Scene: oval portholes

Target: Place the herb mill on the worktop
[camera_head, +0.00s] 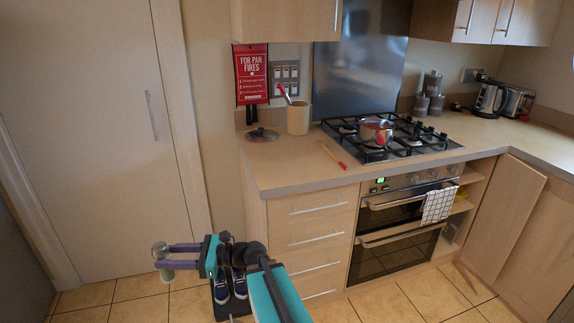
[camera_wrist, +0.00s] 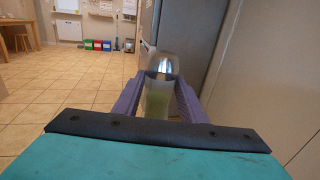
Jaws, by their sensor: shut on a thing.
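The herb mill (camera_wrist: 160,68) has a rounded silver top and a clear lower body with green contents. My gripper (camera_wrist: 159,88) is shut on it, with a purple finger on each side. In the head view, the mill (camera_head: 167,275) shows small at the lower left, partly hidden by my gripper (camera_head: 164,257). It is held in the air in front of the pale door, left of and well apart from the worktop.
On the worktop stand a utensil pot (camera_head: 298,118), a lid (camera_head: 262,135), a wooden spoon (camera_head: 333,156) and a gas hob (camera_head: 405,143) with a pan (camera_head: 376,132). The front left of the worktop is clear. Canisters (camera_head: 432,98) and a kettle (camera_head: 489,98) stand farther back.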

